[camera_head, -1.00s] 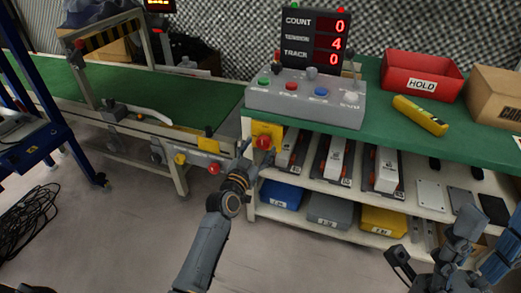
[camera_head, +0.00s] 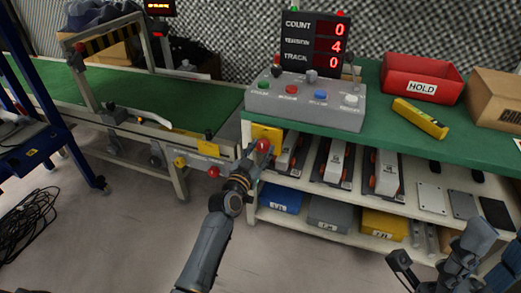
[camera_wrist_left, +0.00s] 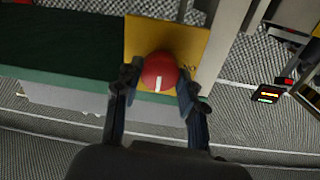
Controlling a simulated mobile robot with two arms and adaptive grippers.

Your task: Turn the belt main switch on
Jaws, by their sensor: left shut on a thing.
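The belt main switch is a red round knob (camera_head: 263,146) on a yellow plate (camera_head: 267,133) at the left front corner of the green-topped bench. In the left wrist view the red knob (camera_wrist_left: 160,72) shows a white bar mark that stands upright in the picture, on the yellow plate (camera_wrist_left: 137,38). My left gripper (camera_head: 252,158) is at the knob, its fingers (camera_wrist_left: 157,92) on either side, shut on it. My right gripper (camera_head: 395,262) is at the lower right, apart from everything; its jaw opening is not clear.
A control box (camera_head: 305,100) with coloured buttons and a display (camera_head: 314,42) stand on the bench (camera_head: 380,125). A red HOLD bin (camera_head: 422,75) and a yellow tool (camera_head: 420,118) are at right. Shelves hold bins below. The green conveyor (camera_head: 60,100) is at left.

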